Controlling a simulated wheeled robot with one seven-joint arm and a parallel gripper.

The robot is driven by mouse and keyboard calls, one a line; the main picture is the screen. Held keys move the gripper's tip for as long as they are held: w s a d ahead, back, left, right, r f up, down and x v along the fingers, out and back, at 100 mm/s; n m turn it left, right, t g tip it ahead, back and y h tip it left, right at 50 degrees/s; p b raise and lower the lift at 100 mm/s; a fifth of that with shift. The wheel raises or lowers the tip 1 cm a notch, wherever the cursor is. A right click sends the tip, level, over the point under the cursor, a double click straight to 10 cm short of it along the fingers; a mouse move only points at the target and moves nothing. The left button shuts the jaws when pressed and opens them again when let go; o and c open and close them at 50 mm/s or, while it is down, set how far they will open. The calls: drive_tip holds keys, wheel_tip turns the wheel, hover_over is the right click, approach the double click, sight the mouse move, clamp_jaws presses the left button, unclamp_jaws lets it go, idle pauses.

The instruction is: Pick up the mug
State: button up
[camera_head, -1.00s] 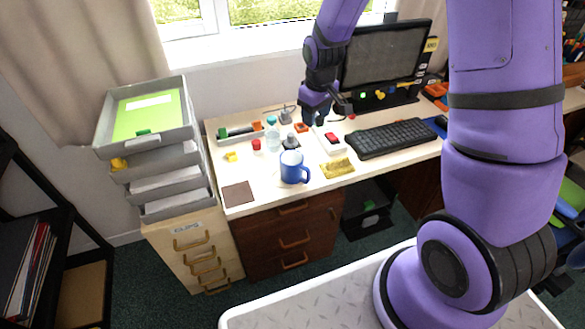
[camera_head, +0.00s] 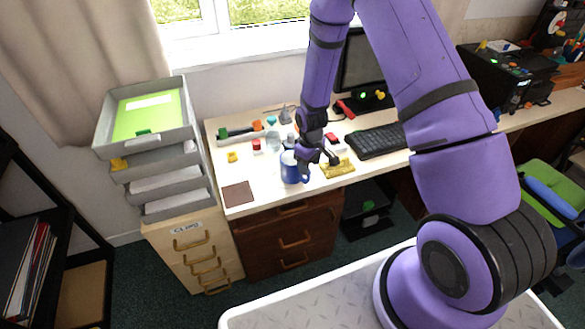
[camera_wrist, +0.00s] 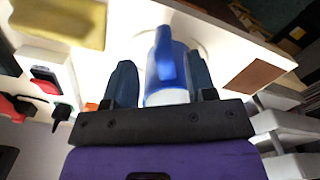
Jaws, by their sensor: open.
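The blue mug (camera_head: 290,170) stands upright near the front edge of the desk, with its handle toward the right. In the wrist view the mug (camera_wrist: 166,75) lies between the two fingers, its handle facing the camera. My gripper (camera_head: 318,160) is low over the desk at the mug's right, handle side. In the wrist view my gripper (camera_wrist: 160,85) is open, with one finger on each side of the mug. The view does not show clearly whether the fingers touch it.
A yellow pad (camera_head: 338,168) lies right of the mug and a brown square (camera_head: 238,194) lies to its left. A keyboard (camera_head: 376,140) is farther right. Small items and a bottle (camera_head: 273,137) stand behind. Stacked grey trays (camera_head: 150,150) stand left of the desk.

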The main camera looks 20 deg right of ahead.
drive_tip(key=shift+s+a+f, duration=0.1)
drive_tip(key=shift+s+f, duration=0.05)
drive_tip(key=shift+f, duration=2.7)
clamp_jaws()
